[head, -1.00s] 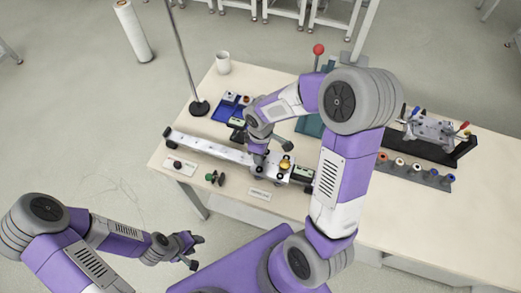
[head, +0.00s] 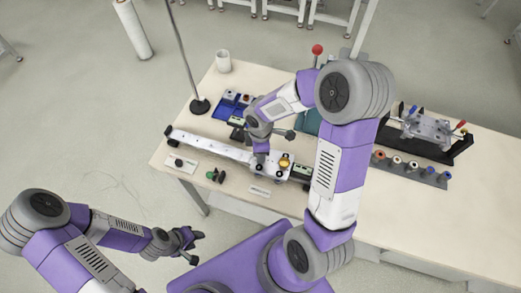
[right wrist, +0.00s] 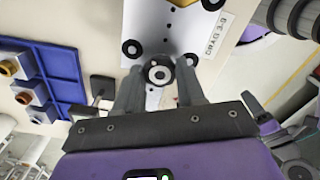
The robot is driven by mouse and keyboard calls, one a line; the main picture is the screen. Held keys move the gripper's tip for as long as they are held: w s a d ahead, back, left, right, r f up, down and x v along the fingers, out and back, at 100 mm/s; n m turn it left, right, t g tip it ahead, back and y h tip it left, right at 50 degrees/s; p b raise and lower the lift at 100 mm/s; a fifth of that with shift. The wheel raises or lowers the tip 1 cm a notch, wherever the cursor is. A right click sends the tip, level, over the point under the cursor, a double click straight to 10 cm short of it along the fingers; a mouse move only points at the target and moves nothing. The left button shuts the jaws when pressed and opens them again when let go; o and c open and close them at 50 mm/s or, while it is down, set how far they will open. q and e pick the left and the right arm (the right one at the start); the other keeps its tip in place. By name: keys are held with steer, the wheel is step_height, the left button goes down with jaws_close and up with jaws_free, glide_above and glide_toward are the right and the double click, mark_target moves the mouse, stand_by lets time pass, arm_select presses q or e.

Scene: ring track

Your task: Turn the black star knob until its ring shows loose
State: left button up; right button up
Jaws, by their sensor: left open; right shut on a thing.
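The black star knob (right wrist: 158,72) shows in the right wrist view as a dark round piece with a pale ring around a dark centre. It sits on the white track plate (right wrist: 190,25). My right gripper (right wrist: 157,85) has its fingers on either side of it and is shut on it. In the head view my right gripper (head: 262,158) points down onto the white track (head: 205,143) and hides the knob. I cannot tell from the ring whether it shows loose. My left gripper (head: 193,245) is open and empty, off the table's front edge.
A blue tray (head: 228,108) and a stand base (head: 200,106) lie behind the track. A gold round part (head: 284,161) is right of my right gripper. A green-and-black part (head: 215,176) and a label card (head: 259,191) lie in front. A mug (head: 223,62) stands at back.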

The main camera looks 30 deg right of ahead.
steer(key=shift+s+f, duration=0.2)
steer(key=o, duration=1.1)
steer(key=shift+w, duration=0.15)
steer(key=shift+c, duration=0.2)
steer(key=shift+r, duration=0.1)
steer(key=shift+r, duration=0.1)
steer(key=shift+w+r, duration=0.1)
steer(key=shift+r, duration=0.3)
step_height(320, 180, up, 7)
steer(key=shift+f+p, duration=0.2)
steer(key=shift+p, duration=0.75)
